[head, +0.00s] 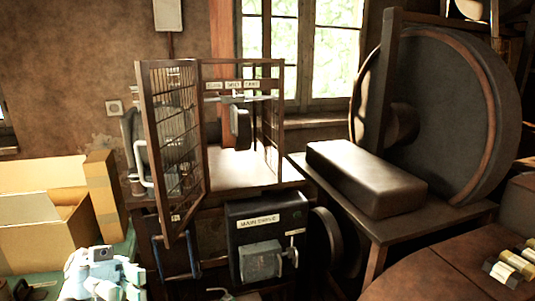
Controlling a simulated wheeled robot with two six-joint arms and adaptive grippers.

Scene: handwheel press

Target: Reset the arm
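My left arm (100,272) shows as pale white-and-teal links at the bottom left, low beside the cardboard box. A dark piece at the bottom left corner may be part of its gripper; the fingers cannot be made out clearly, nor whether they hold anything. My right gripper is not in view. The caged press (236,125) stands on a wooden bench, away from my arm. Its mesh door (172,150) is swung open toward me. Below it is a dark box labelled MAIN DRIVE (262,222) with a grey switch (262,262) and handle.
An open cardboard box (45,240) stands at the left. A large dark wheel (440,115) rises at the right behind a dark padded block (367,178) on a bench. Several yellow-and-silver pieces (512,264) lie on the brown surface (445,262) at the lower right.

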